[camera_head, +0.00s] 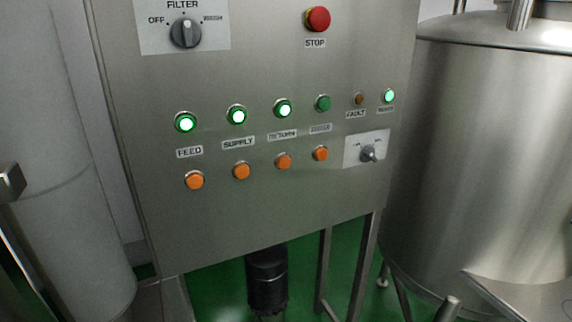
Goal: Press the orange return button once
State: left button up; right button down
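The orange return button (284,161) is in the lower row of the steel control panel (250,205), third from the left. It sits below the RETURN label (282,134) and a brightly lit green lamp (283,109). Nothing covers or touches the button.
Similar orange buttons stand beside it under FEED (195,180), SUPPLY (241,171) and a blurred label (320,153). A red STOP button (318,19), a FILTER knob (186,33) and a small selector (368,153) are also on the panel. A steel tank (480,150) stands at right.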

pick_arm(q)
jog(key=shift+w, duration=0.15)
grip_shut()
jog(key=shift+r, duration=0.1)
dwell(1.3)
